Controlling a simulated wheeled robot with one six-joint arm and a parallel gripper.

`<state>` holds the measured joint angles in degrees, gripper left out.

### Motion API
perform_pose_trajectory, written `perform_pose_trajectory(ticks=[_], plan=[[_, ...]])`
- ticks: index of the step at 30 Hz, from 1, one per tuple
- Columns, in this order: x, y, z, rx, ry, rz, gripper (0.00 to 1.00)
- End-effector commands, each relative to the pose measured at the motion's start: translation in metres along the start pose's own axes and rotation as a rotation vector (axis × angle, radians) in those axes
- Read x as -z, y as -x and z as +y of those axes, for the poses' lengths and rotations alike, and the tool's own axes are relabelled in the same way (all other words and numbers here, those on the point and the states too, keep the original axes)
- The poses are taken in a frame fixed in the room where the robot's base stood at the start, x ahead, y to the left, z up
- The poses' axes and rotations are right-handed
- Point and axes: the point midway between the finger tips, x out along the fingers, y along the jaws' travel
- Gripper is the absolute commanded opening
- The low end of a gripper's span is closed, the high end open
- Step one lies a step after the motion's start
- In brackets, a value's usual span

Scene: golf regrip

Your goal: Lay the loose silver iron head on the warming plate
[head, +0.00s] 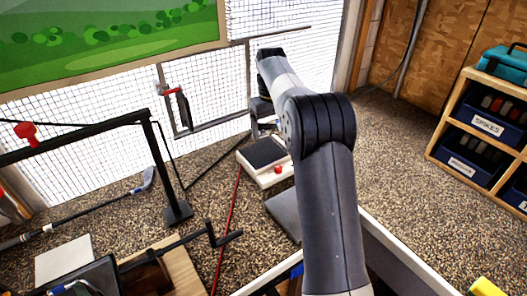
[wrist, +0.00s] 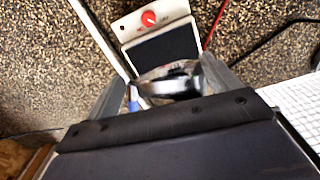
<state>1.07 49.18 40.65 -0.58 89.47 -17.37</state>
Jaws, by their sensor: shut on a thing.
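The warming plate (head: 265,153) is a white box with a black top and a red knob, on the speckled surface. It also shows in the wrist view (wrist: 162,49), just beyond my fingertips. My gripper (wrist: 167,88) is shut on the silver iron head (wrist: 168,73), which shows as a small shiny and dark shape between the fingers. The head appears at the plate's near edge in that view; I cannot tell whether they touch. In the head view my arm stands over the plate's far side and mostly hides the gripper and the iron head.
A club with a dark shaft (head: 95,210) lies at left. A black frame post (head: 165,165) and a red cord (head: 229,225) are left of the plate. A grey slab (head: 284,213) lies in front. A shelf with blue bins (head: 497,126) stands at right.

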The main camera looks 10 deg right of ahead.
Motion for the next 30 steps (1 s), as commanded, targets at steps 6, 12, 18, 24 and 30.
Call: perform_pose_trajectory(ticks=[6,12,18,24,30], plan=[[0.016,-0.003,-0.002,0.0,0.102,0.003,0.42],[0.017,-0.035,-0.003,0.001,0.113,0.0,0.42],[0.017,-0.061,-0.003,0.0,0.112,0.003,0.42],[0.016,-0.086,-0.004,0.001,0.111,0.001,0.42],[0.017,-0.1,-0.004,-0.001,0.111,0.006,0.42]])
